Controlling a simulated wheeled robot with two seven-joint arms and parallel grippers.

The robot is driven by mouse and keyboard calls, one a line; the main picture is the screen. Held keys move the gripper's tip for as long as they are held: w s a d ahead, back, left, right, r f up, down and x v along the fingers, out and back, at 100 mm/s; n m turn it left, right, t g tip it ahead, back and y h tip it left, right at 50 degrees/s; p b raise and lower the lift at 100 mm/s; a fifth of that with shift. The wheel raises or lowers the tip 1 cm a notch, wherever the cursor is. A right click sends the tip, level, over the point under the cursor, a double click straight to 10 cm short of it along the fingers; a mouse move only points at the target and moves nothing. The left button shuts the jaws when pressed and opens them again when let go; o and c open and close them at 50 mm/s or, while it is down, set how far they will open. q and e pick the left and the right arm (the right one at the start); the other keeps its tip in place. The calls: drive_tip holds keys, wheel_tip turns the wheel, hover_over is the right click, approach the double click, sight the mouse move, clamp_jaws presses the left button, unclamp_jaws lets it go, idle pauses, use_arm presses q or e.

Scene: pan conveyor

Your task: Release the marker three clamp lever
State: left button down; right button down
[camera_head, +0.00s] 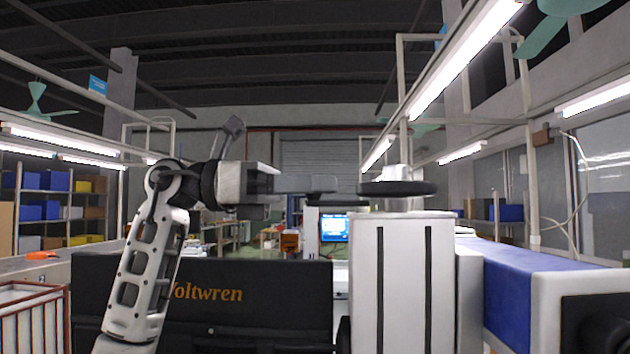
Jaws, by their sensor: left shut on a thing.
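My left gripper (335,184) reaches in from the left, level, with its fingers at the middle of the view. It is shut on what looks like a clamp lever, a dark piece (327,203) at the fingertips above a pale post (312,222). The fingers hide most of the lever, and no marker number is readable. A black round disc (397,188) sits on a white slotted housing (402,280), just right of the fingertips with a small gap. My right gripper is not in view.
A black panel lettered "Voltwren" (250,325) stands below my left arm. A blue-topped machine (545,270) fills the right side. A blue screen (334,228) shows behind the post.

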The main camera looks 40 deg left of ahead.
use_arm(q)
drive_tip(key=c, duration=1.3)
unclamp_jaws()
drive_tip(key=shift+c, duration=0.2)
drive_tip(key=shift+a, duration=0.1)
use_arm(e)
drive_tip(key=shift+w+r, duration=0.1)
use_arm(q)
drive_tip(key=b+v, duration=0.1)
drive_tip(key=v, duration=1.5)
drive_tip(key=shift+b, duration=0.35)
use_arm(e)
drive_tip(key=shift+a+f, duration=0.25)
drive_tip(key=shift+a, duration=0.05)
use_arm(q)
drive_tip(key=shift+f, duration=0.1)
